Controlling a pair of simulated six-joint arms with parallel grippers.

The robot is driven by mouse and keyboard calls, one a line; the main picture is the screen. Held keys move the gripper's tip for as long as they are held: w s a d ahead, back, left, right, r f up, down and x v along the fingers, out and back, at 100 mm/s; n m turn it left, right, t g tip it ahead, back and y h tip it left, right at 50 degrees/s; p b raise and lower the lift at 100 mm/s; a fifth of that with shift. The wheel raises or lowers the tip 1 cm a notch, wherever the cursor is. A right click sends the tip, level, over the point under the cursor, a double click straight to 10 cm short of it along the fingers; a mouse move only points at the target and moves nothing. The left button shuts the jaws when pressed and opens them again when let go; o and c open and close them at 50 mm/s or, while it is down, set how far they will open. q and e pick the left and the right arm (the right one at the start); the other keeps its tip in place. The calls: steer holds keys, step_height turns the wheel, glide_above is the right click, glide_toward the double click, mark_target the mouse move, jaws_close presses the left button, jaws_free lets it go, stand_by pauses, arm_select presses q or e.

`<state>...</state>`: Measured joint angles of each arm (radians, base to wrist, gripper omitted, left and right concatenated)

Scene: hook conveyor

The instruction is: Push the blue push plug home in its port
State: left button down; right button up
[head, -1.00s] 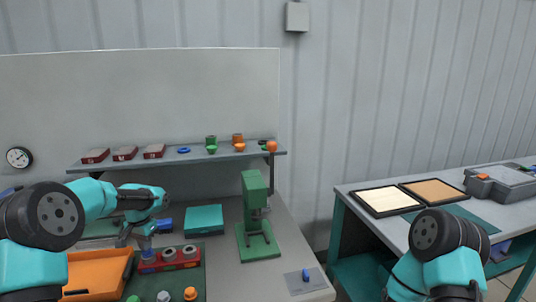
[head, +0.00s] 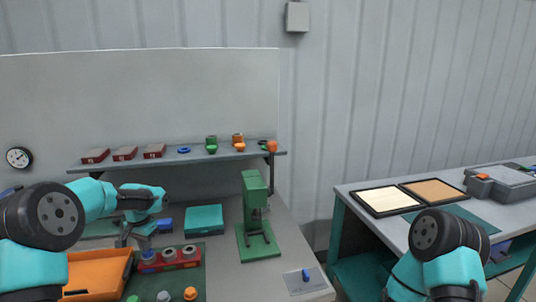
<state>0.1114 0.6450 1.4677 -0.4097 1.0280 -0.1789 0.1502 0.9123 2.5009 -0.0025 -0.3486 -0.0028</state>
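A red block (head: 178,264) with a row of round ports stands on the dark green mat at the lower left. A blue plug (head: 148,256) sits at its leftmost port; how deep it sits is too small to tell. The other two ports (head: 168,254) show grey round tops. My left gripper (head: 134,242) is just above and left of the blue plug, fingers pointing down and spread apart, with nothing visible between them. My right gripper is out of view; only part of that arm shows at the lower right.
An orange tray (head: 98,272) lies left of the block. A teal box (head: 204,219) stands behind it and a green press (head: 254,205) to the right. Another small blue piece (head: 306,274) is on a grey pad. A shelf (head: 180,162) hangs above.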

arm_select(q)
steer(key=shift+r, duration=3.15)
